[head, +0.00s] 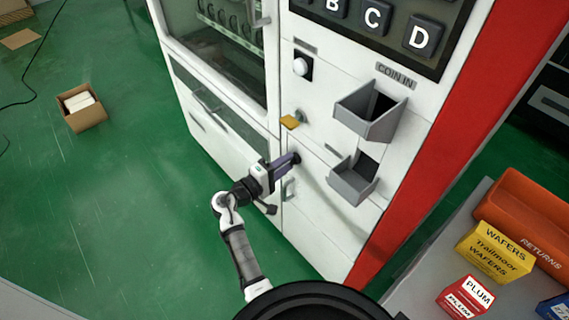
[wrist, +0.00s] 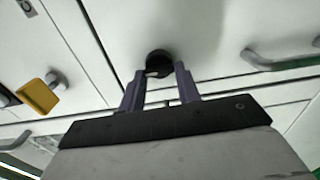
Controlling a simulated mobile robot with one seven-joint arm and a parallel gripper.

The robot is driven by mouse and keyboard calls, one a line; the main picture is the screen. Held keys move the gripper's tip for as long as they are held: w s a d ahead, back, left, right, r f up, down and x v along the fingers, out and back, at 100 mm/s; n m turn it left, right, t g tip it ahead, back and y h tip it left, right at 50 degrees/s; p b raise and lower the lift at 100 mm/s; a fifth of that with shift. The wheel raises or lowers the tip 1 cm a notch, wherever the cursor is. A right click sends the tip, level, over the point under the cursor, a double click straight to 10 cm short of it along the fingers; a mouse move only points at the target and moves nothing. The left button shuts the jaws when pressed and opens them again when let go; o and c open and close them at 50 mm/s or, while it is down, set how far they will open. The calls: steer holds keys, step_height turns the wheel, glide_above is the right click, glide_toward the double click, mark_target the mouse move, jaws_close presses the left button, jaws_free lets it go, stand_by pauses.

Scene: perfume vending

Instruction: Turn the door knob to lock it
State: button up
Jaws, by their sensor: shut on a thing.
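The door knob (wrist: 158,60) is a dark round knob on the white lower panel of the vending machine, ahead of my gripper in the wrist view. My gripper (wrist: 160,74) has its two purple-grey fingers on either side of the knob, shut on it. In the head view my gripper (head: 292,159) reaches the panel below the yellow tag, and the fingers largely hide the knob. How far the knob is turned cannot be told.
A yellow tag (head: 290,122) hangs at a lock above the gripper. A door handle (head: 289,190) is just below. Two grey trays, the upper (head: 368,115) and lower (head: 352,180), jut out at right. A counter with boxes (head: 496,252) stands at lower right. Green floor at left is mostly clear.

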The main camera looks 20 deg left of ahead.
steer(key=o, duration=1)
steer(key=b+v, duration=0.3)
steer(key=v, duration=1)
steer(key=shift+s+a, duration=0.25)
steer(key=shift+s, duration=0.05)
